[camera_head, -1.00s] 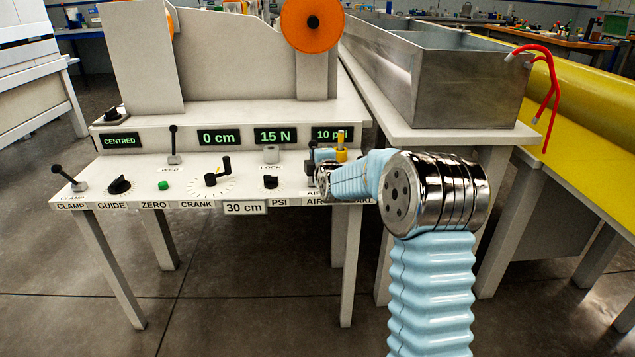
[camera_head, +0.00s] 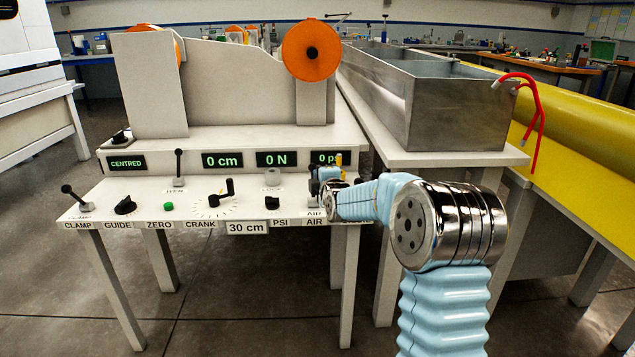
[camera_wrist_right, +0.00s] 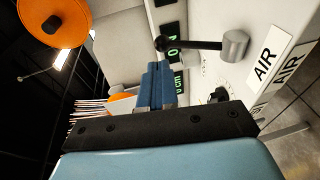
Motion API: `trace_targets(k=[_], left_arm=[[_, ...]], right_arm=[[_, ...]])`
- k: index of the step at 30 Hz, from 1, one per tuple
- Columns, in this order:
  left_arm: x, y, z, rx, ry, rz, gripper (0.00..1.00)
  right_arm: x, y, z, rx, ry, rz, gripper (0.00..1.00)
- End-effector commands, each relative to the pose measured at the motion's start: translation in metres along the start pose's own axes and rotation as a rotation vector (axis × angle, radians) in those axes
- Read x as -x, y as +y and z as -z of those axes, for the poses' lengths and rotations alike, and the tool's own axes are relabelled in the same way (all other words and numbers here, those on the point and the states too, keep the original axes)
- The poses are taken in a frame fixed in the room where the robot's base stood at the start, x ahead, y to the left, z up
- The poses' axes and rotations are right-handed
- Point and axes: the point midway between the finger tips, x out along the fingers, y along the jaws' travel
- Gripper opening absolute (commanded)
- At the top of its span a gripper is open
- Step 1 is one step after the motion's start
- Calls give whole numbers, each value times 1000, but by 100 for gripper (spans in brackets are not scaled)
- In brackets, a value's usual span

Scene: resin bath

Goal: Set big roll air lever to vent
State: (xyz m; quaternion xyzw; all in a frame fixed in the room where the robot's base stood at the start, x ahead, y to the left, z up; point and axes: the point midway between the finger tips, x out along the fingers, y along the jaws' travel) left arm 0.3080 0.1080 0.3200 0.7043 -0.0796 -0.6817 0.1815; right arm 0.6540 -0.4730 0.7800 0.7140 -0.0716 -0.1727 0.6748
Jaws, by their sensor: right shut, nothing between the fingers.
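The air lever has a black knob and a pale grey base. It shows in the right wrist view (camera_wrist_right: 195,45) beside two AIR labels (camera_wrist_right: 264,65), with its knob toward the displays. In the head view my right gripper and wrist cover most of that spot. My right gripper (camera_head: 314,184) is at the right end of the control panel (camera_head: 140,190), above the AIR label. In the right wrist view its blue fingers (camera_wrist_right: 160,86) are shut and empty, beside the lever's knob and apart from it in the picture. My left gripper is out of view.
The displays read CENTRED (camera_head: 126,162), 0 cm (camera_head: 222,160), 0 N (camera_head: 272,159) and 0 psi, partly covered. Clamp lever (camera_head: 74,197), guide knob (camera_head: 125,205) and crank (camera_head: 214,198) stand to the left. A metal tank (camera_head: 450,105) is behind right.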

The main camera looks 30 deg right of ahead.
Motion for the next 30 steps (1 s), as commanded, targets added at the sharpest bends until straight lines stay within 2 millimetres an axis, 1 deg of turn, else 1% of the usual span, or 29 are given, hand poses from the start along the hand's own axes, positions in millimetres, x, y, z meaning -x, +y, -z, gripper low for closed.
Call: trace_targets(k=[7,12,15,20,30], left_arm=[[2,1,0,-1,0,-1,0],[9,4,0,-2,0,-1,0],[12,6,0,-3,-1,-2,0],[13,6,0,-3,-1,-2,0],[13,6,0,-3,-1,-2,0]], right_arm=[[37,13,0,-4,1,2,0],[64,24,-1,-4,1,4,0],[74,28,-1,-3,0,4,0],[81,28,-1,-2,0,5,0],[81,28,-1,-1,0,5,0]])
